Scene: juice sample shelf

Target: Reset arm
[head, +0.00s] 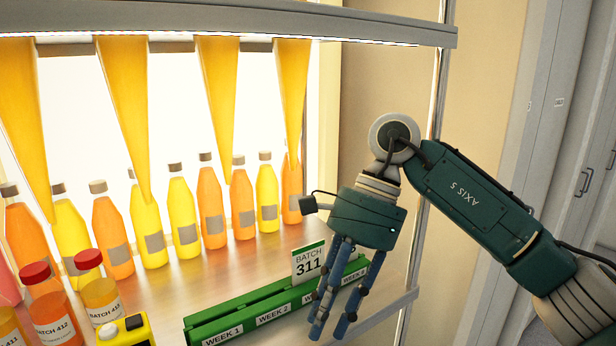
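My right gripper (329,333) hangs with its blue fingers pointing down at the right end of the shelf. The fingers are apart, with nothing visible between them. They are in front of the right part of a green rack (235,318) labelled by week and hide some of it. I cannot tell whether the fingers touch the rack. My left gripper is out of view.
Several orange and yellow bottles (211,208) line the back of the shelf. Red-capped sample jars (48,310) and a yellow device (124,330) stand at front left. The upper shelf edge (230,22) and a right-hand post (430,130) frame the space.

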